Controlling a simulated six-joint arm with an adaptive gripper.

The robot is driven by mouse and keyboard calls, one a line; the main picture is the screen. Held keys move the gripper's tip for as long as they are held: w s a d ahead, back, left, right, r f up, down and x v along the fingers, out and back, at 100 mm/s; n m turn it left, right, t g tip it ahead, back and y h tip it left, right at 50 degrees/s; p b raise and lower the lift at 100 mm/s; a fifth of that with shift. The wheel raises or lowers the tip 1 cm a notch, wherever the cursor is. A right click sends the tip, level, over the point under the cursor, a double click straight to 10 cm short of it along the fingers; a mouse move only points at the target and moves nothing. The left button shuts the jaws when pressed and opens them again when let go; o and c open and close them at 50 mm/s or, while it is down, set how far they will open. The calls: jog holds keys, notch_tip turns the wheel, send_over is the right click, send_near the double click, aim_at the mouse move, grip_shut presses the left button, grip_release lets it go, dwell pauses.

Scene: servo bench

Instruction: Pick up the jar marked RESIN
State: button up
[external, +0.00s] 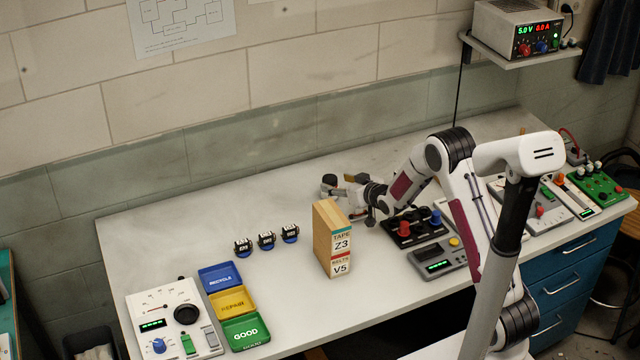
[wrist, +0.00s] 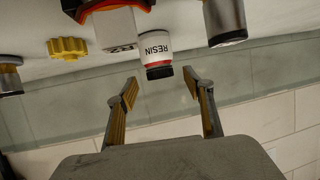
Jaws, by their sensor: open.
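The jar marked RESIN (wrist: 157,50) shows in the wrist view with a white body, a red band and a dark end; its lettering appears upside down. My gripper (wrist: 160,82) is open, with its two yellow-padded fingers apart and nothing between them. The jar is just beyond the fingertips, roughly in line with the gap. In the external view my gripper is low over the bench behind the wooden box, which hides part of that area; I cannot make out the RESIN jar there.
A white-and-grey block (wrist: 115,30) is close beside the jar. A yellow gear (wrist: 68,47) and a silver dark-ended container (wrist: 225,22) are near. The wooden box (external: 325,238) stands in front of my gripper. A panel with red and blue knobs (external: 412,228) is to the right.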

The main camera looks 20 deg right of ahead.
aim_at(334, 183)
jog(key=shift+w, duration=0.1)
jog(key=shift+x, duration=2.5)
jog(key=shift+f, duration=0.15)
jog(key=c, duration=1.3)
